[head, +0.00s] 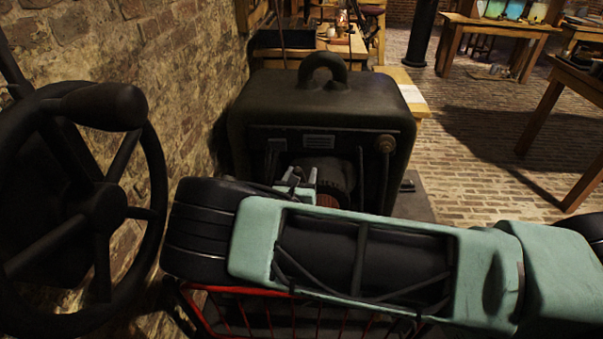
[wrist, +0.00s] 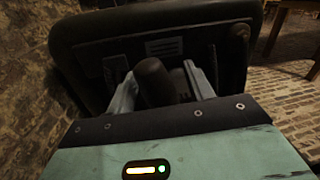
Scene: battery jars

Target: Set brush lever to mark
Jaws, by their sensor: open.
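The dynamo (head: 320,95) is a large black machine with a lifting ring on top; its front also fills the wrist view (wrist: 150,25). My gripper (head: 297,184) is at the dynamo's front, beside its copper-coloured round part (head: 328,202). In the wrist view my gripper (wrist: 160,88) is open. A dark, round-ended handle (wrist: 153,80), which looks like the brush lever, stands between its two pale fingers. I cannot tell whether either finger touches it. In the head view the lever is not clear behind my arm and gripper. I cannot make out the mark.
A black handwheel (head: 100,205) with a knob stands close on the left, by the brick wall (head: 130,45). A red frame (head: 235,308) lies below my arm. Wooden tables stand behind, one with glass jars (head: 515,10). Brick floor is open at the right.

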